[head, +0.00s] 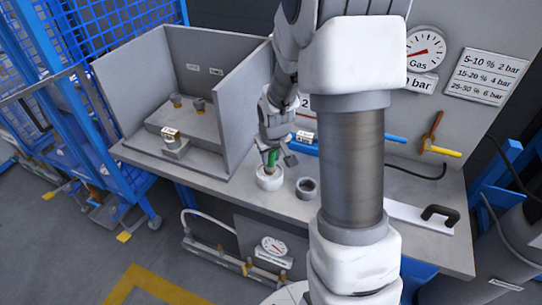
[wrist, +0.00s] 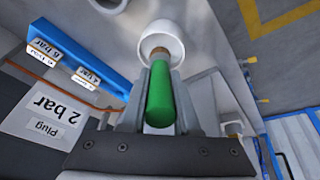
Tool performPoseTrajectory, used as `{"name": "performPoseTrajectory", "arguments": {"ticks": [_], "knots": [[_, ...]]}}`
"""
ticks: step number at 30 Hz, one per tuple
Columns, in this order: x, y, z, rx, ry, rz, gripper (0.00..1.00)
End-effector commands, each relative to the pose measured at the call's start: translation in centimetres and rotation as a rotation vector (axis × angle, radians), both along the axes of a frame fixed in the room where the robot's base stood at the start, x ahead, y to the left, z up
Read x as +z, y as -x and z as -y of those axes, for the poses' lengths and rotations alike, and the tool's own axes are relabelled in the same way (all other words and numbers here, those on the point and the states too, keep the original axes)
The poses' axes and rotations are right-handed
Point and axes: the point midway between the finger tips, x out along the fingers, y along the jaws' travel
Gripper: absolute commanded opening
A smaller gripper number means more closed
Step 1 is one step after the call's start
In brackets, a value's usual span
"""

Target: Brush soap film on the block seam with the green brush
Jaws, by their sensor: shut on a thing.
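My gripper (head: 273,156) is at the bench, left of the big arm link. It is shut on the green brush (wrist: 160,95), whose handle lies between the two fingers in the wrist view. The brush also shows in the head view (head: 271,158). Its lower end points into a white round cup (head: 269,178), also in the wrist view (wrist: 150,47). The tip is hidden inside or behind the rim, and I cannot tell whether it touches the bottom. A small labelled block (head: 174,143) stands in the grey three-walled booth. I cannot make out a seam.
The grey booth (head: 235,127) holds small fittings at its back. A grey ring (head: 307,188) sits right of the cup. A blue bar with labels (wrist: 78,60) lies behind. A white plate with a black handle (head: 440,213) is at the right. Bench front edge is close.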

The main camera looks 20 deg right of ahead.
Motion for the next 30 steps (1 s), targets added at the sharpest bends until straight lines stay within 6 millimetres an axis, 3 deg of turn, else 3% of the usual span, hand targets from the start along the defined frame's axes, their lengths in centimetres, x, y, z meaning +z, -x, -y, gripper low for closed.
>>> {"name": "performPoseTrajectory", "arguments": {"ticks": [30], "knots": [[-0.98,0.00,0.00,0.000,0.000,0.000,0.00]]}}
